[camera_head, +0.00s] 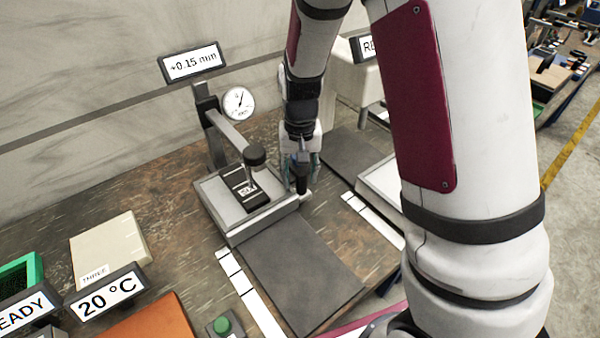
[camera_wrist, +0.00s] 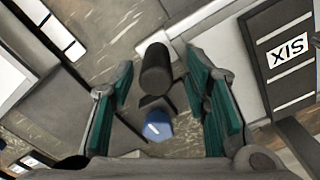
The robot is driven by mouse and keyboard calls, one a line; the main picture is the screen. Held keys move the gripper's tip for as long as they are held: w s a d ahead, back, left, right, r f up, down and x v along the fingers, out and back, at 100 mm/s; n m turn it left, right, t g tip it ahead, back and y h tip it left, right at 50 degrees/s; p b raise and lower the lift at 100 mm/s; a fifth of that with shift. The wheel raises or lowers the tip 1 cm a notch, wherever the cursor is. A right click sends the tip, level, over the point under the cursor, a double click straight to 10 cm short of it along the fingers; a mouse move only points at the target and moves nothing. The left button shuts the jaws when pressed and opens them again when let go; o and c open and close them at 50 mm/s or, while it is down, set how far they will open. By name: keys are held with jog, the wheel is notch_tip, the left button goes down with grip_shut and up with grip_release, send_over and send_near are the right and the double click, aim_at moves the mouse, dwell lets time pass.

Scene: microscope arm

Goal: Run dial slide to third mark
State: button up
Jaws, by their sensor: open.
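The dial slide (camera_head: 233,222) is a grey-white base on the bench with a black block (camera_head: 236,181) on top, labelled "SIX" in the wrist view (camera_wrist: 286,50). A black knob (camera_head: 254,155) stands above the block. A round white dial (camera_head: 238,103) is behind it, and a sign (camera_head: 192,62) reads +0.15 mm. My gripper (camera_head: 302,172) is at the base's right side, pointing down. In the wrist view its green-padded fingers (camera_wrist: 160,65) are apart, with a dark cylindrical handle (camera_wrist: 156,72) between them. A blue part (camera_wrist: 158,125) lies below. Contact with the handle cannot be told.
A dark mat (camera_head: 300,275) and a white marked strip (camera_head: 248,293) lie in front of the slide. Another pale unit (camera_head: 378,183) is at right, partly behind my arm.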

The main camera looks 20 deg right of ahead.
notch_tip(320, 180, up, 12)
dwell(0.5)
dwell(0.3)
jog(key=s+d+r+n+t, duration=0.1)
jog(key=s+r, duration=0.4)
jog(key=s, duration=0.6)
jog(key=s+d+r+n+t, duration=0.1)
jog(key=s+r, duration=0.4)
jog(key=s, duration=0.7)
jog(key=shift+s+r+n+t, duration=0.2)
jog(key=shift+r+n+t, duration=0.3)
jog(key=shift+t, duration=0.6)
